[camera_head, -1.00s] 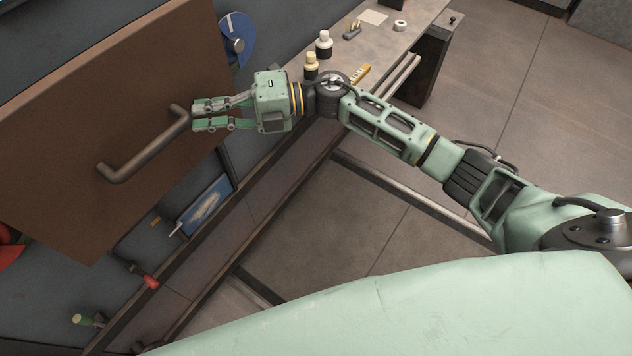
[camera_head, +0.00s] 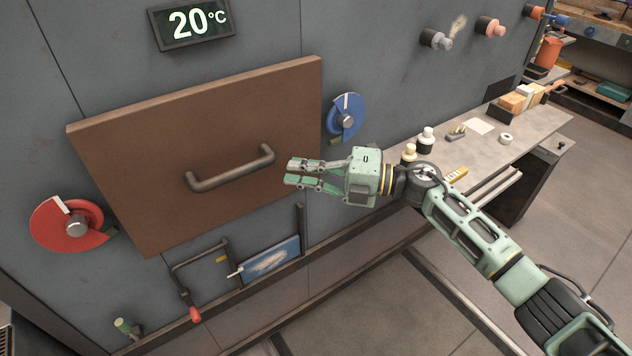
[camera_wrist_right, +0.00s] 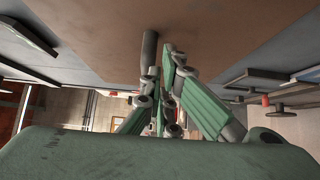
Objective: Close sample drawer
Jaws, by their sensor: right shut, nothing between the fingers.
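The sample drawer (camera_head: 130,165) shows as a wide brown front panel on the grey wall, with a dark bar handle (camera_head: 232,170) across its middle. The panel's edges show some thickness, but I cannot tell how far it stands out from the wall. My right gripper (camera_head: 290,172) is shut and empty just right of the handle's right end, in front of the panel. In the wrist view the brown panel (camera_wrist_right: 90,22) fills the top, and the handle (camera_wrist_right: 149,48) shows end-on beside my fingertips. My left gripper is out of view.
A red dial (camera_head: 60,232) is left of the panel and a blue dial (camera_head: 338,128) right of it. A 20°C display (camera_head: 190,22) hangs above. Below are a clamp (camera_head: 194,312) and a blue picture (camera_head: 272,262). A workbench (camera_head: 540,122) with bottles stands at the right.

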